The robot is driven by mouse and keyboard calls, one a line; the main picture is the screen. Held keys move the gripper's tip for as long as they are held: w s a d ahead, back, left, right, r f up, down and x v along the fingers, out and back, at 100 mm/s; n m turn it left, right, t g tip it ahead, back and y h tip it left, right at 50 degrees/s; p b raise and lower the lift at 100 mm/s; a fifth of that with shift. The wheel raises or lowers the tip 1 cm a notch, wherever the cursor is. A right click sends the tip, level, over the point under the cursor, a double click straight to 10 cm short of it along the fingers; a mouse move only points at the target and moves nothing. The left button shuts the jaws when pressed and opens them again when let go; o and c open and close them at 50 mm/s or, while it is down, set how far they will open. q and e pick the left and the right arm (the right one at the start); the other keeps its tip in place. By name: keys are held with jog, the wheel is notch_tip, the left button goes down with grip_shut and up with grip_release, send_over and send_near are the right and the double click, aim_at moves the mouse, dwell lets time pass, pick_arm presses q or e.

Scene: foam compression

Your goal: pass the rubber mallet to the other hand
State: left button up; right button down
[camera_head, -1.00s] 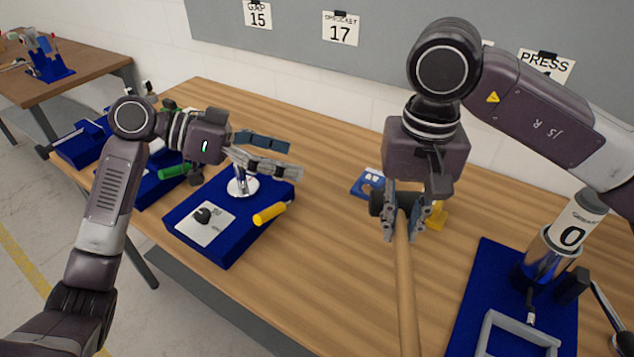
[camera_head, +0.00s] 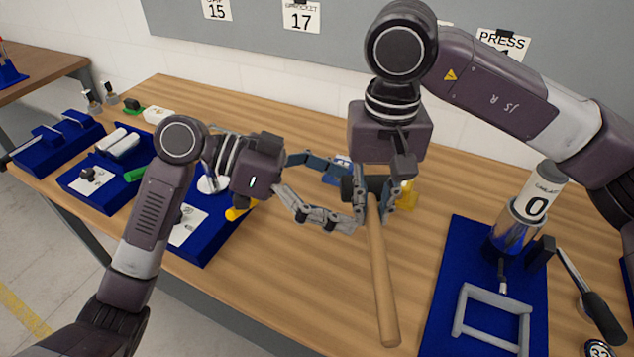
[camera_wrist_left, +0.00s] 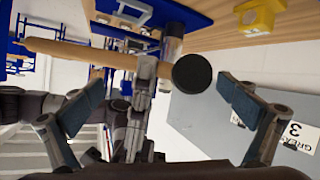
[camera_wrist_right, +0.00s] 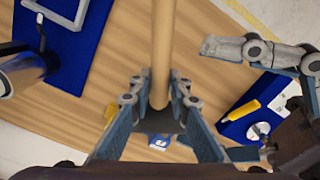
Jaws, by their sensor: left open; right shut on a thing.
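The rubber mallet has a long wooden handle (camera_head: 382,280) and a black head (camera_wrist_left: 192,73). My right gripper (camera_head: 375,203) is shut on the handle just below the head, above the table. The handle slants down toward the front in the head view. In the right wrist view the handle (camera_wrist_right: 162,45) runs up between its fingers. My left gripper (camera_head: 350,193) is open, its fingers spread on either side of the mallet's head end. In the left wrist view the head lies between its fingers (camera_wrist_left: 163,84), with no clear contact. The head is mostly hidden in the head view.
A blue board with a metal cylinder, grey frame and lever (camera_head: 440,290) lies at the right. A yellow block (camera_wrist_left: 258,14) sits behind the mallet. Front-middle wood is clear.

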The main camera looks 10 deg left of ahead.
pick_arm(q)
jog(key=shift+x, duration=1.05)
